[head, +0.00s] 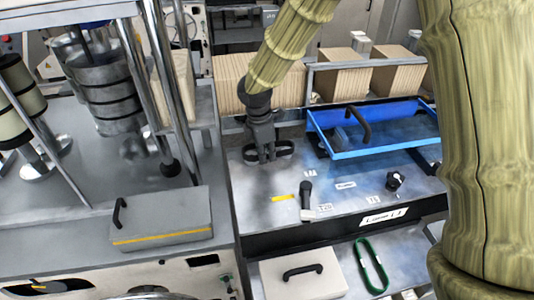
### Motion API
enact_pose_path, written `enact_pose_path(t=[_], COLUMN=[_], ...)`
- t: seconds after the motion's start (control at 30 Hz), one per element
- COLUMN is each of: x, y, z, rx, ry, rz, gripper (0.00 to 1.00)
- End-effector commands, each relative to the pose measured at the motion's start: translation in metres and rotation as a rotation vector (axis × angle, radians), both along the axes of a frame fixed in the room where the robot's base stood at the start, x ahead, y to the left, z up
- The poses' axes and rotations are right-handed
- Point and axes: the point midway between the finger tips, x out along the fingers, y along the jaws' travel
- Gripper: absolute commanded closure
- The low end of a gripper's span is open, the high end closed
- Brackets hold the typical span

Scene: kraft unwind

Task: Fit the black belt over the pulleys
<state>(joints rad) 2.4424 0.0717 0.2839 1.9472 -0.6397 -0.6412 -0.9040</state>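My gripper (265,158) is black and points down over the grey worktop at the middle of the head view. A black loop, which looks like the black belt (284,148), is at its fingertips and shows on both sides of them. The fingers cover the loop's middle, so I cannot tell whether they grip it or only stand at it. I also cannot tell whether the loop touches the worktop. I cannot make out the pulleys; they may be hidden by the gripper and the loop.
A blue open-topped tray (345,155) with a black handle stands right of my gripper. A black lever (306,194) and a knob (394,181) stand on the worktop. A green loop (360,262) lies lower right. A grey lidded box (165,222) is left. Kraft stacks (338,82) stand behind.

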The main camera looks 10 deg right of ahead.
Motion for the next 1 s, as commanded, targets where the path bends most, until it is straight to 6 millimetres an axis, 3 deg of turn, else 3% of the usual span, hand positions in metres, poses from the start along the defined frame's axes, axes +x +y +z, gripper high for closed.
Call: enact_pose_path(t=[1.0], x=[0.0003], y=[0.0009], z=[-0.0073], rx=[0.000], ry=[-0.001], rz=[0.000], gripper=[1.00])
